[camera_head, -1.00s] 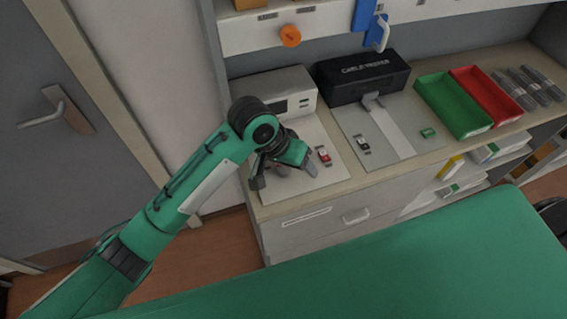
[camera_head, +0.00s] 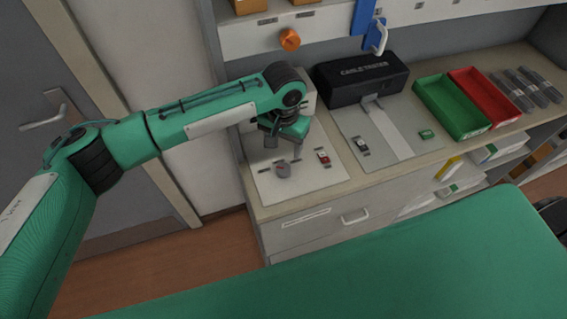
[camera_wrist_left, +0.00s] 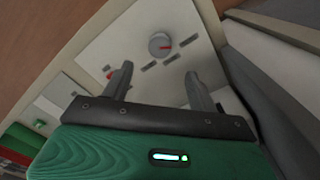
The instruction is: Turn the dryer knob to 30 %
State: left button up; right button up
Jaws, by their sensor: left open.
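The grey round knob (camera_head: 283,171) stands on a pale panel (camera_head: 300,192) on the counter. In the left wrist view the knob (camera_wrist_left: 159,44) shows a red pointer line towards the right of the picture. Several dark labels lie on the panel near it, too small to read. My left gripper (camera_head: 272,140) is behind the knob, apart from it. In the wrist view the left gripper (camera_wrist_left: 160,72) is open and empty, and the knob lies beyond the gap between its fingers. My right gripper is not in view.
A red switch (camera_head: 323,157) is right of the knob. A pale box behind is mostly hidden by my arm. A black cable tester (camera_head: 361,78), green tray (camera_head: 452,104) and red tray (camera_head: 487,95) stand farther right. An orange knob (camera_head: 290,39) is on the upper panel.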

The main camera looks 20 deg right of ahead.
aim_at(283, 168)
pick_arm(q)
notch_tip(283, 168, down, 10)
jog(key=shift+f+p, duration=0.1)
jog(key=shift+p, duration=1.1)
jog(key=c, duration=1)
